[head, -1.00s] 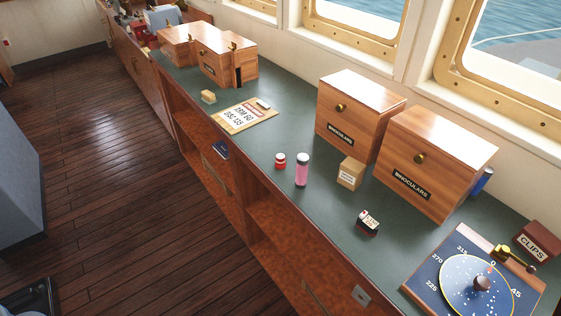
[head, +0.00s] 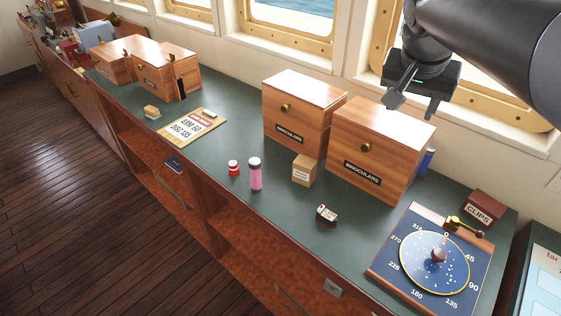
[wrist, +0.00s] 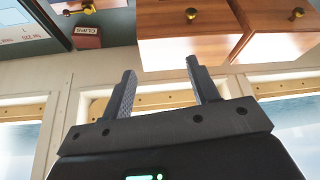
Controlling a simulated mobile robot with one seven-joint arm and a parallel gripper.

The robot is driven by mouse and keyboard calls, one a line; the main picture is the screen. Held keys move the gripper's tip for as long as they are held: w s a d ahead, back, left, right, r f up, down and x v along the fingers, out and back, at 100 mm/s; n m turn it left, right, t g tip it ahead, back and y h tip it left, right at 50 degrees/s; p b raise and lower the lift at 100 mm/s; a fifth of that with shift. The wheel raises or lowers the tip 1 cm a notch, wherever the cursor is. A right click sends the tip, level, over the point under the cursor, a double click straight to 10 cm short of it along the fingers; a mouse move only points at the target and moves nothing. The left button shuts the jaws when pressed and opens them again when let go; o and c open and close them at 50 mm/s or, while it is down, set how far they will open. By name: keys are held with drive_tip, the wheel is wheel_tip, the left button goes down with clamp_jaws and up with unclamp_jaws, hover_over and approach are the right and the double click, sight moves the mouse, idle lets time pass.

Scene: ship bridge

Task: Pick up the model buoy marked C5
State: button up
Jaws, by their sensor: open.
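No marking C5 can be read in either view, so I cannot tell for sure which thing is the model buoy. A small red item with a white band (head: 233,168) stands on the green counter (head: 245,215), just left of a pink cylinder with a dark cap (head: 255,174). My gripper (head: 415,103) is open and empty, high above the right-hand binoculars box and far from these items. In the wrist view its two fingers (wrist: 160,70) are spread with nothing between them.
Two wooden binoculars boxes (head: 300,110) (head: 378,150) stand by the windows. A small carton (head: 304,169), a small dark-and-white block (head: 326,214), a blue dial board (head: 400,265) and a CLIPS box (head: 484,208) are on the counter. A clipboard (head: 191,137) lies left.

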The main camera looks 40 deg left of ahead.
drive_tip(key=s+a+f, duration=0.1)
drive_tip(key=a, duration=1)
drive_tip(key=n+y, duration=0.1)
drive_tip(key=n, duration=0.1)
hover_over(232, 164)
drive_tip(key=s+d, duration=0.3)
wheel_tip(232, 164, down, 8)
drive_tip(key=f, duration=0.6)
drive_tip(key=w+a+f, duration=0.1)
drive_tip(key=f, duration=1.1)
drive_tip(key=shift+w+a+f, duration=0.15)
drive_tip(key=shift+w+a, duration=0.1)
drive_tip(key=x, duration=0.5)
drive_tip(key=shift+s+a+f, duration=0.1)
drive_tip(key=shift+a+f, duration=0.25)
drive_tip(key=shift+a, duration=0.1)
drive_tip(key=c, duration=1)
